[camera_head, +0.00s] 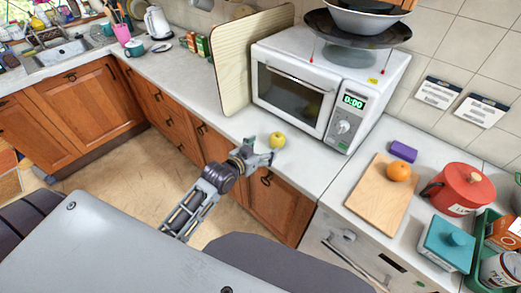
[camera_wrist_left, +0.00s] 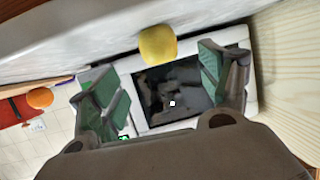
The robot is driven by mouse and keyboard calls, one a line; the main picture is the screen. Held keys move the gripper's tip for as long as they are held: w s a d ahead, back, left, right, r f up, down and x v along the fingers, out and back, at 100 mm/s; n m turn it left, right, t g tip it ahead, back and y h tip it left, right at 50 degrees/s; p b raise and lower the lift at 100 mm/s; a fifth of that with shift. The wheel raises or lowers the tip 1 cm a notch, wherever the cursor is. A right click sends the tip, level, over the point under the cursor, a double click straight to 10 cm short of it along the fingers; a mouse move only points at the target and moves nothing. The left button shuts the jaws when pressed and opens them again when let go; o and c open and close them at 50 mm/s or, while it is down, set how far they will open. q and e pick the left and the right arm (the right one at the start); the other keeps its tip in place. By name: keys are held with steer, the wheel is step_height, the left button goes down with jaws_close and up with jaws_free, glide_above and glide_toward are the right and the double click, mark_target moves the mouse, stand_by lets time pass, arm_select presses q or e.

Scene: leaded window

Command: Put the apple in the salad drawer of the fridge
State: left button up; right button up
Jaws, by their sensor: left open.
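A yellow-green apple (camera_head: 277,139) sits on the white counter in front of the microwave, near the counter's front edge. It also shows in the left wrist view (camera_wrist_left: 158,44), ahead of and between my open fingers, with nothing touching it. My left gripper (camera_head: 262,153) is open and empty, just left of and in front of the apple at the counter edge; its green finger pads show in the left wrist view (camera_wrist_left: 165,85). My right gripper is in neither view. I see no fridge and no salad drawer in these views.
A microwave (camera_head: 292,91) stands behind the apple, with a wooden board (camera_head: 232,65) leaning at its left. To the right are a cutting board (camera_head: 372,205) with an orange (camera_head: 398,171), a red pot (camera_head: 463,188) and a teal box (camera_head: 444,245). Counter left of the apple is clear.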

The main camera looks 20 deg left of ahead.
arm_select(q)
steer(key=shift+s+a+r, duration=0.1)
steer(key=shift+s+r, duration=0.1)
steer(key=shift+s, duration=0.2)
steer(key=shift+o, duration=0.5)
